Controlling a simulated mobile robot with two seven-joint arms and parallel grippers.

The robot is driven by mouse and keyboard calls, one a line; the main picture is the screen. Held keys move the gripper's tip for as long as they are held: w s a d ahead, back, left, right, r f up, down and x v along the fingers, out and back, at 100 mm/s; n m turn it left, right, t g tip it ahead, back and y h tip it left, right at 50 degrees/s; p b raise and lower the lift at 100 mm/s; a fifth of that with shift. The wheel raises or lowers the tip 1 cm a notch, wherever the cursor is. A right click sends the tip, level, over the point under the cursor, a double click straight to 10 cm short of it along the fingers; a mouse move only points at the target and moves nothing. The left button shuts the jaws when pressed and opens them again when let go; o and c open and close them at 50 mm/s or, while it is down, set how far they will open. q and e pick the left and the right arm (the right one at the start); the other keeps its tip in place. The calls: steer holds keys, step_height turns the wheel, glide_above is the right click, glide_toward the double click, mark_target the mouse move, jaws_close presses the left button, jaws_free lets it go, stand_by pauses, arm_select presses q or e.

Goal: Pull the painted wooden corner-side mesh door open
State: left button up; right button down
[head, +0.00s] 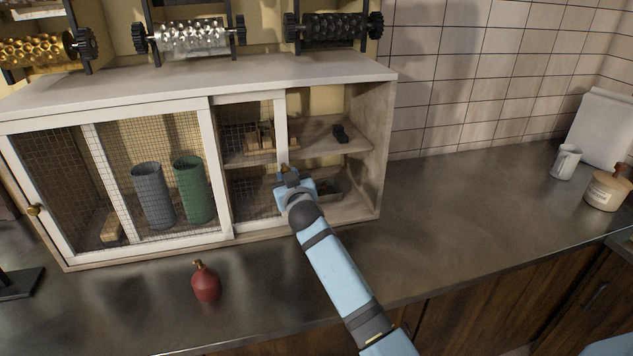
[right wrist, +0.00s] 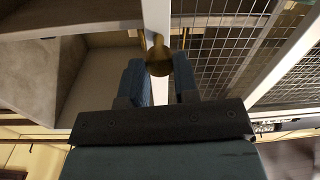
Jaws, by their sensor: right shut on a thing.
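The white painted wooden mesh door (head: 281,125) on the corner side of the cabinet (head: 250,68) stands left of an open bay at the cabinet's right end. My right gripper (head: 288,176) is at the door's right-hand stile, shut on its small brass knob (right wrist: 158,60). In the right wrist view the two blue fingers stand either side of the knob, with the white stile and mesh behind. In the head view the gripper hides the door's lower right part. My left gripper is not in view.
The larger left mesh door (head: 215,165) has its own brass knob (head: 34,210) and covers grey and green mesh cylinders. A red bottle (head: 205,283) stands on the counter in front. Textured rollers (head: 190,36) stand above the cabinet. The counter (head: 450,215) to the right is clear up to a mug (head: 565,162).

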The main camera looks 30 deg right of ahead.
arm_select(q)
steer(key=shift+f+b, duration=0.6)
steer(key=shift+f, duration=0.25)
arm_select(e)
steer(key=a, duration=0.2)
steer(key=w+a, duration=0.1)
steer(key=a, duration=0.1)
steer(key=shift+a, duration=0.2)
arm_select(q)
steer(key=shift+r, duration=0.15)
arm_select(e)
steer(key=c, duration=0.9)
jaws_free()
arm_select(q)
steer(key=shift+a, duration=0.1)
arm_select(e)
steer(key=shift+o, duration=0.2)
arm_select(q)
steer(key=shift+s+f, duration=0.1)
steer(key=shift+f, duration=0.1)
